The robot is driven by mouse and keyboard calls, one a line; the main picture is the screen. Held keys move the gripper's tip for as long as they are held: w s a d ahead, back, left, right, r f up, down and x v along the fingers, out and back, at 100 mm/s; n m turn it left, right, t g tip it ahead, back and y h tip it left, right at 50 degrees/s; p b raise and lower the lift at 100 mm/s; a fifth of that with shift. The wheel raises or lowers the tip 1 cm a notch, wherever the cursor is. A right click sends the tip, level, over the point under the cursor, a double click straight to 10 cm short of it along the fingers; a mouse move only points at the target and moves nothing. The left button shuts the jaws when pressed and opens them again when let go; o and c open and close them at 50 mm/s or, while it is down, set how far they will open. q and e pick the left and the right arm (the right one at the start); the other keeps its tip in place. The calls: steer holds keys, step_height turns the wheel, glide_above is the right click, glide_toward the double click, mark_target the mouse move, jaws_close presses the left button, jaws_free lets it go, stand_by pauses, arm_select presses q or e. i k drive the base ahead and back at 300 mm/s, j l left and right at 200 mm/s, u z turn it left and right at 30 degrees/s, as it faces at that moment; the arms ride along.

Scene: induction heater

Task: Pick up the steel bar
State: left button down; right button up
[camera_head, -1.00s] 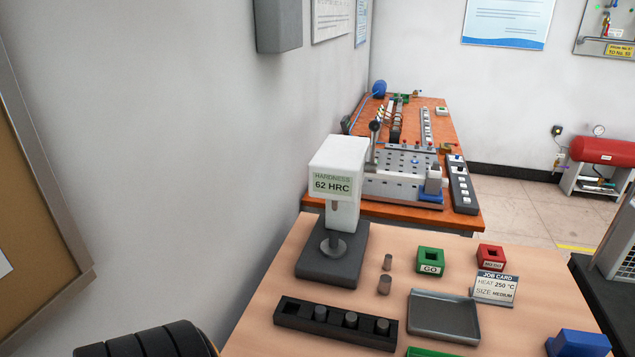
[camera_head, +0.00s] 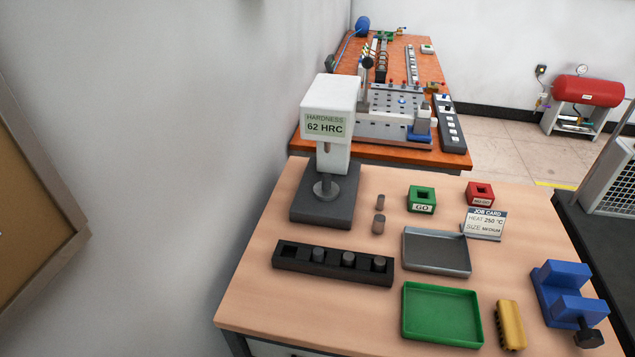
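Short grey metal cylinders stand on the wooden table, and I cannot tell which is the steel bar. Several cylinders (camera_head: 348,258) sit upright in a black rack (camera_head: 275,260), whose leftmost hole looks empty. A small cylinder (camera_head: 378,224) and a thinner one (camera_head: 380,202) stand on the table right of the hardness tester (camera_head: 329,125), which reads 62 HRC. Neither of my grippers is in view.
The table (camera_head: 250,310) also holds a green GO block (camera_head: 422,199), a red block (camera_head: 480,193), a job card (camera_head: 484,223), a grey tray (camera_head: 437,250), a green tray (camera_head: 442,312), a yellow brush (camera_head: 510,324) and a blue vise (camera_head: 566,292). The table's left front is clear.

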mark_target(327, 177)
steer(key=k+l+z, duration=0.1)
steer(key=l+z, duration=0.3)
steer(key=l, duration=0.6)
steer(key=l+z, duration=0.45)
steer(key=l, duration=0.55)
